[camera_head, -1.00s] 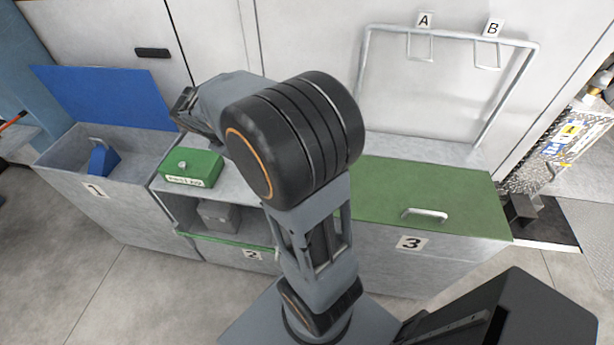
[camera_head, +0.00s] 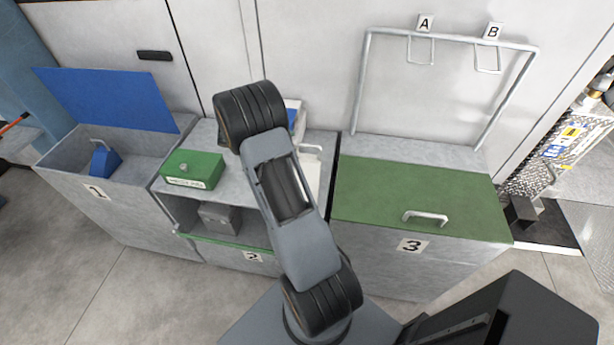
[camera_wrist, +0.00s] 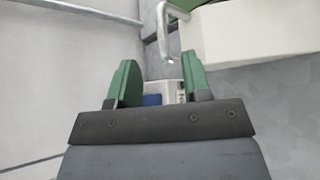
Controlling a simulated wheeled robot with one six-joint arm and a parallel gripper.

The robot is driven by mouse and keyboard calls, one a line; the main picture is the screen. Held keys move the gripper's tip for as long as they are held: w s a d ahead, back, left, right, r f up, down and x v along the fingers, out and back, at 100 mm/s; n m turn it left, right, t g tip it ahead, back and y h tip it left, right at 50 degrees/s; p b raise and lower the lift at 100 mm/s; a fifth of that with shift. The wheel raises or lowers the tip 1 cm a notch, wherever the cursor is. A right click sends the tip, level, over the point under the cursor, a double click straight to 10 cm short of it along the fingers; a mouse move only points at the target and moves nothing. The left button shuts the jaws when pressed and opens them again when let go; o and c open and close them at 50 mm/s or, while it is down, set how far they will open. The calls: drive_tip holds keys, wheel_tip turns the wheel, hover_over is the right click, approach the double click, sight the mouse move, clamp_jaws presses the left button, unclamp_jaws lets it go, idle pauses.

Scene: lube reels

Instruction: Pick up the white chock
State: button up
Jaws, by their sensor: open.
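The white chock (camera_head: 312,172) stands on the top of cabinet 2, partly hidden behind my arm in the head view. Its pale handle shows at its upper end. In the wrist view a white block with a bent grey handle, apparently the chock (camera_wrist: 245,30), is at the upper right. My gripper (camera_wrist: 158,84) shows there with its two green fingers apart and nothing held between them. The block lies to the right of and beyond the fingers, apart from them. In the head view my gripper is hidden behind my arm.
A green box (camera_head: 193,169) sits on cabinet 2's left side. A white and blue item (camera_head: 296,113) stands behind my arm. Open bin 1 (camera_head: 60,165) holds a blue chock (camera_head: 105,160). Bin 3's green lid (camera_head: 420,195) is shut, with a wire rack (camera_head: 450,33) behind.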

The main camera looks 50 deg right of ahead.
sight(307, 145)
drive_tip(key=shift+p+x, duration=1.25)
drive_tip(key=shift+x, duration=2.8)
drive_tip(key=shift+a+f, duration=0.1)
clamp_jaws()
